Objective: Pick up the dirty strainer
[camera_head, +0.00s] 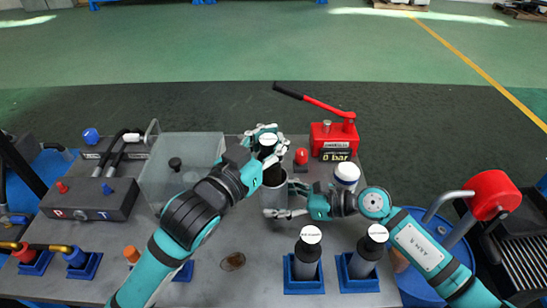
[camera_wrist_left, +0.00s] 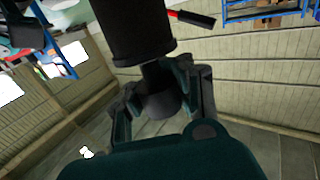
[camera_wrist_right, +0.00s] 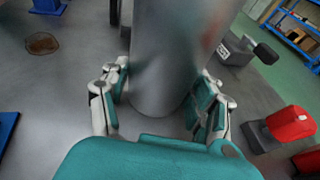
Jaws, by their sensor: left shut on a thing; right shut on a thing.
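The dirty strainer (camera_head: 273,176) is a dark cylinder with a knob on top. Its lower end is at the mouth of an upright grey metal cylinder (camera_head: 273,193); I cannot tell how much is inside. My left gripper (camera_head: 267,141) is shut on the knob above. In the left wrist view the knob (camera_wrist_left: 158,102) sits between the fingers, with the wide black strainer body (camera_wrist_left: 130,32) beyond. My right gripper (camera_head: 284,200) is shut around the grey cylinder, which fills the middle of the right wrist view (camera_wrist_right: 166,60).
Two labelled dark cylinders (camera_head: 308,262) (camera_head: 366,262) stand in blue holders at the front. A clear box (camera_head: 180,160) stands left of centre. A red hand pump (camera_head: 333,138) is at the back right. A white-capped container (camera_head: 346,174) stands beside my right gripper. A brown stain (camera_head: 232,261) marks the tabletop.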

